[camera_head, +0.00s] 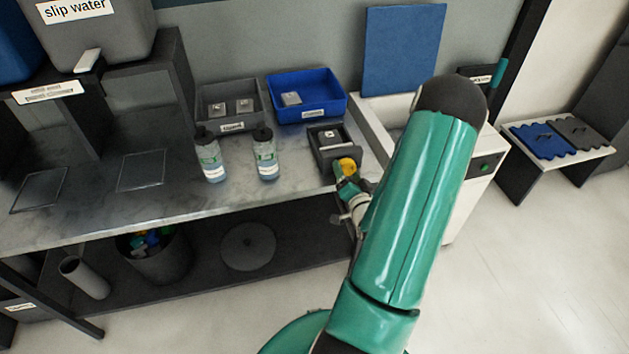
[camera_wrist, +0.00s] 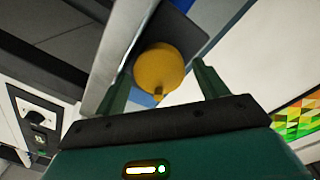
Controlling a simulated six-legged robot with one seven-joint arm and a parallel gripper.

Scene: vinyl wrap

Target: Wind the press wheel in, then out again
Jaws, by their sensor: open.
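The press (camera_head: 326,138) is a small dark grey box at the front right of the bench, with a light square piece inside it. Its yellow round wheel (camera_head: 347,165) faces the front edge. My gripper (camera_head: 349,180) is right in front of the wheel. In the wrist view the wheel (camera_wrist: 158,68) sits between the two green fingers of my gripper (camera_wrist: 163,84). Gaps show on both sides of the wheel, so the fingers are open and not clamped on it. How deep the wheel sits between the fingertips is hard to tell.
Two spray bottles (camera_head: 266,155) stand left of the press. A blue bin (camera_head: 335,103) and a grey bin (camera_head: 205,106) are behind. A white machine (camera_head: 475,178) stands close on the right. A shelf with a waste bin (camera_head: 160,262) is below the bench.

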